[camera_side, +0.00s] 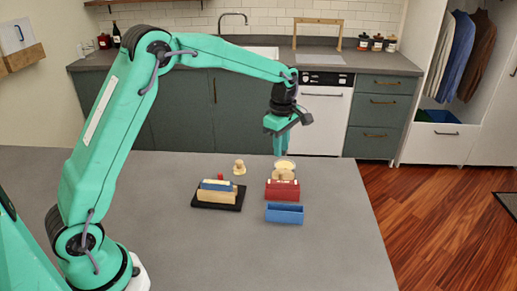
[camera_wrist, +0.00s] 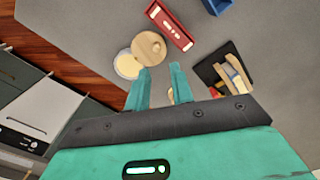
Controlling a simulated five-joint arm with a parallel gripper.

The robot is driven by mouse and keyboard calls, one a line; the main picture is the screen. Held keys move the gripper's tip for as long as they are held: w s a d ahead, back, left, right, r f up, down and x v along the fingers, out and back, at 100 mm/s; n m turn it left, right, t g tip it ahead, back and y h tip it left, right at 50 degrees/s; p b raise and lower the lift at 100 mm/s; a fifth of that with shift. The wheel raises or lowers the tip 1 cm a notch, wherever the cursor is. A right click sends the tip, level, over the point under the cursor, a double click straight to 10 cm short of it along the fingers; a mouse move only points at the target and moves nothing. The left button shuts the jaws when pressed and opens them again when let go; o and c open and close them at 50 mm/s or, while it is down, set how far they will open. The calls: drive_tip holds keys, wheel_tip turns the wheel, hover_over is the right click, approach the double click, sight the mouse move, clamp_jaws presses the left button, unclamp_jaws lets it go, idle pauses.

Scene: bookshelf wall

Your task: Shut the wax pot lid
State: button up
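The wax pot (camera_side: 285,164) shows as a pale cream round at the far right of the counter, and it also shows in the wrist view (camera_wrist: 127,65). A round wooden disc, which looks like its lid (camera_side: 284,175), is on the near side of the pot. In the wrist view the lid (camera_wrist: 148,46) overlaps the edge of the cream round, leaving most of the cream uncovered; the hinge cannot be made out. My gripper (camera_side: 279,147) is above the counter by the pot. In the wrist view its fingers (camera_wrist: 160,68) are apart with nothing held.
A red box (camera_side: 282,189) stands close to the lid, with a blue tray (camera_side: 285,213) nearer. A black tray with wooden blocks (camera_side: 218,195) lies left. A small wooden knobbed piece (camera_side: 239,167) stands left of the pot. The counter's front is clear.

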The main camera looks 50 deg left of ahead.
sight(282, 172)
drive_tip(key=shift+w+f+n, duration=0.4)
drive_tip(key=shift+f, duration=0.25)
drive_tip(key=shift+f, duration=3.9)
drive_tip(key=shift+c, duration=0.2)
clamp_jaws()
